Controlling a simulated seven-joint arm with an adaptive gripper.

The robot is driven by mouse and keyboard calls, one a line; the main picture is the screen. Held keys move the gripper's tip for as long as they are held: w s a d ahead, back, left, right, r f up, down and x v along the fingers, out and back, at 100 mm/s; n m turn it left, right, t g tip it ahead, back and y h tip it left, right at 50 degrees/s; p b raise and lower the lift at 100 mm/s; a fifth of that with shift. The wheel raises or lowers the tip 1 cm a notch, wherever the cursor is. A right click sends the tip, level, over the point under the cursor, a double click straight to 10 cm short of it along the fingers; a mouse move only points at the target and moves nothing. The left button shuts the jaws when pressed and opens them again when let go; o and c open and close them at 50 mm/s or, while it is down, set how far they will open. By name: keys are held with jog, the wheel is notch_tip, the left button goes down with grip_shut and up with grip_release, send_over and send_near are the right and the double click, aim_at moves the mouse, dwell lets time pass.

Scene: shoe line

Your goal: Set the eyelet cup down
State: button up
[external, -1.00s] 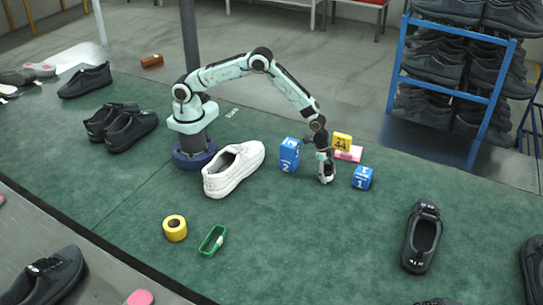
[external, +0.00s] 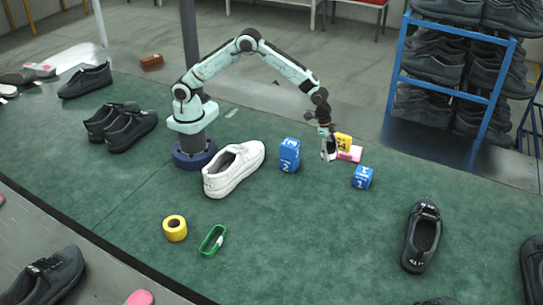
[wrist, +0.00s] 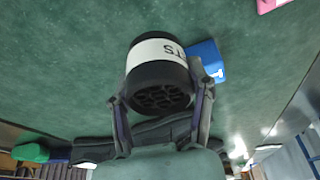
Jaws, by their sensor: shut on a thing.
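The eyelet cup (wrist: 158,52) is a black cylinder with a white label band and upside-down lettering in the wrist view. Its dark end with several cells faces the camera. My gripper (wrist: 160,98) is shut on it, with one finger on each side. In the external view my gripper (external: 327,140) holds the cup to the right of the blue number blocks (external: 290,155) and left of the blue cube (external: 363,177). The cup is small there and partly hidden by the fingers; it appears raised above the green mat.
A yellow cube (external: 343,142) and a pink block (external: 352,154) stand close behind my gripper. A white shoe (external: 234,170) is at left. A yellow roll (external: 175,228), a green tray (external: 213,240) and a black shoe (external: 422,238) lie nearer. The front middle mat is clear.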

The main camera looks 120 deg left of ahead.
jog(key=shift+s+a+r, duration=0.1)
jog(key=shift+r, duration=0.05)
jog(key=s+a+f, duration=0.1)
jog(key=s+a, duration=0.4)
jog(key=s, duration=0.2)
jog(key=s+a+f+n, duration=0.1)
jog(key=s+a, duration=0.4)
jog(key=s, duration=0.2)
jog(key=s+a+f+n, duration=0.1)
jog(key=s+a, duration=0.4)
jog(key=s, duration=0.2)
jog(key=shift+s+a+f+y, duration=0.1)
jog(key=shift+s+a+y, duration=0.2)
jog(key=shift+s+a, duration=0.1)
notch_tip(320, 180, down, 6)
jog(key=shift+f, duration=0.25)
